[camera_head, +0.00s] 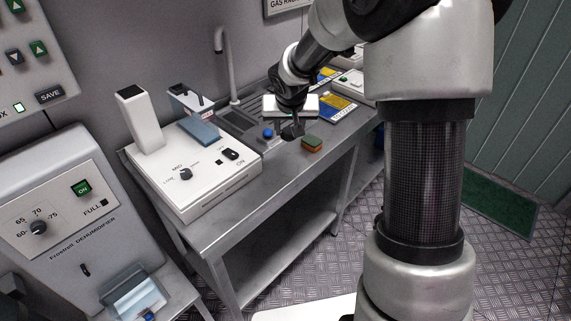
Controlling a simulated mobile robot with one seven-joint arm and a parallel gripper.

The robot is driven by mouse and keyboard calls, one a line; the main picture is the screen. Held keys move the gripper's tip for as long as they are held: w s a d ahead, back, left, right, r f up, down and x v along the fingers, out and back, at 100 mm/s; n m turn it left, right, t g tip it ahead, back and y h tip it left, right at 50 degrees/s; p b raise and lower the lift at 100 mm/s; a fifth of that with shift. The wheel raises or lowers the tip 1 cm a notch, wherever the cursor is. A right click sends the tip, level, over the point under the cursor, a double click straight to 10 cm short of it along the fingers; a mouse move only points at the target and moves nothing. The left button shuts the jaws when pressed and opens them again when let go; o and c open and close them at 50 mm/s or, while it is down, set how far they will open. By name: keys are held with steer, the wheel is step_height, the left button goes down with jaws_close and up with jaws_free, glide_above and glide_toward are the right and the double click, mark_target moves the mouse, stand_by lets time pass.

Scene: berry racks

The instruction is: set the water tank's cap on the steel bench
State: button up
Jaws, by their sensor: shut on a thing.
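The steel bench (247,195) runs from the lower middle back along the wall. My gripper (280,132) is low over the bench top, left of the sponge, and shut. A small round blue thing, which looks like the water tank's cap (268,133), is at its left side; I take it as held, though the fingertips are too small and dark to show the grip clearly. I cannot tell whether the cap touches the bench. The clear water tank (128,290) sits at the lower left in the dehumidifier (62,215), partly cut off by the frame.
A white instrument (190,178) with a knob and switch fills the bench's near left. An orange and green sponge (312,144) lies right of my gripper. The front strip is bare.

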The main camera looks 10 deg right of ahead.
step_height(320, 180, down, 10)
steer(key=b, duration=0.2)
steer(key=shift+r+b, duration=0.25)
steer(key=shift+b, duration=0.15)
steer(key=shift+f, duration=0.15)
steer(key=shift+f, duration=0.1)
steer(key=o, duration=1)
steer(key=shift+o, duration=0.2)
